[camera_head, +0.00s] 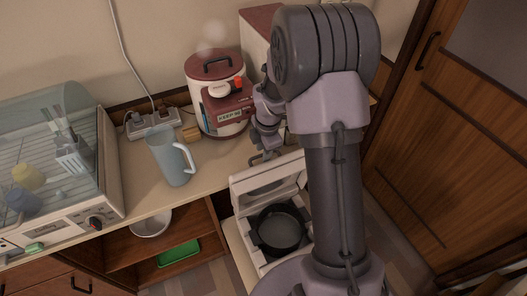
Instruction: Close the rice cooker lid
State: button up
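The white rice cooker (246,238) stands low in the middle, below the counter's front edge, with a round black inner pot (280,230) showing inside. Its lid (267,180) is open and stands raised at the back of the body, its underside facing the view. My gripper (263,157) points down just behind the lid's upper edge, close to it; I cannot tell whether it touches. The fingers are small and dark, so their opening is unclear. My arm covers the right side of the cooker.
A red and white hot-water pot (232,127) stands on the counter left of my gripper, with steam above it. A blue jug (168,158), a power strip (150,122) and a dish dryer (108,165) are further left. A wooden door (455,130) is at right.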

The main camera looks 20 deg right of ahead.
grip_shut()
dwell(1.4)
